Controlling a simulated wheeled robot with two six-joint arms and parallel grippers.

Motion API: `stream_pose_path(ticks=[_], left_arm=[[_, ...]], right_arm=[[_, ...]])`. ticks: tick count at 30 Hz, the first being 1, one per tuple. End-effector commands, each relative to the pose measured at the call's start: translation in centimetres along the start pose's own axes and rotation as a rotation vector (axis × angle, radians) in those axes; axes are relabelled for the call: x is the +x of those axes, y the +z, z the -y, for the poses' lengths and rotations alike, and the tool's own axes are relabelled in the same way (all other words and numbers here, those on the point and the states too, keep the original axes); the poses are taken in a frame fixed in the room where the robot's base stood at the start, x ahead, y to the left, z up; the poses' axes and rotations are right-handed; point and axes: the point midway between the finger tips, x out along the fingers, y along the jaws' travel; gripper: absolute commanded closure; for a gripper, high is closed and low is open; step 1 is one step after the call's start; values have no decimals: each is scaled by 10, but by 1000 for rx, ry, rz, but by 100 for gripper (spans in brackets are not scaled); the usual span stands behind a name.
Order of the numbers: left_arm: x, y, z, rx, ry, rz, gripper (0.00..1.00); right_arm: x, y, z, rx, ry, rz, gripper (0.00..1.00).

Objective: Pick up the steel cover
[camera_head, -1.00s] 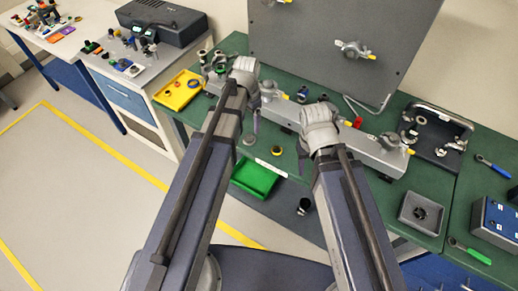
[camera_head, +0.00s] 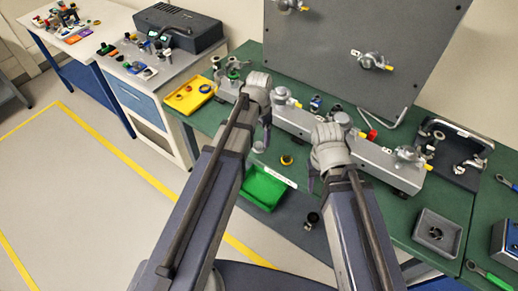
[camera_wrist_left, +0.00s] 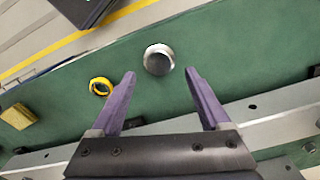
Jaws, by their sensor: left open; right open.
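A round, shiny steel cover (camera_wrist_left: 158,59) lies on the green bench top in the left wrist view. In the head view it seems to be the small grey piece (camera_head: 258,147) beside my left gripper, partly hidden. My left gripper (camera_head: 265,135) is open and empty. In the left wrist view its purple fingers (camera_wrist_left: 160,76) point toward the cover, which appears between and just beyond the fingertips. I cannot tell the height gap. My right gripper (camera_head: 313,178) is open, pointing down near the front of the grey rail, with its fingertips partly hidden.
A yellow ring (camera_wrist_left: 100,86) lies close to the cover, also visible in the head view (camera_head: 286,160). A long grey rail (camera_head: 378,166) with fittings runs behind. A green tray (camera_head: 262,188) is at the bench front. A yellow tray (camera_head: 190,95) stands left, a grey box (camera_head: 437,233) right.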

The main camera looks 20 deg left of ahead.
Motion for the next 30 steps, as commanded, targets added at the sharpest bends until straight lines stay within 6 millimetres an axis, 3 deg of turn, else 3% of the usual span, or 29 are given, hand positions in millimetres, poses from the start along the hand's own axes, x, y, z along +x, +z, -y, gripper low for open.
stream_pose_path(ticks=[1,7,17,30], left_arm=[[12,0,-1,0,0,0,20],[37,1,-1,0,0,0,20],[39,0,-1,0,0,0,20],[39,0,-1,0,0,0,69]], right_arm=[[12,-1,1,0,0,0,50],[37,-2,4,0,0,0,50],[39,-2,4,0,0,0,50],[39,-2,4,0,0,0,50]])
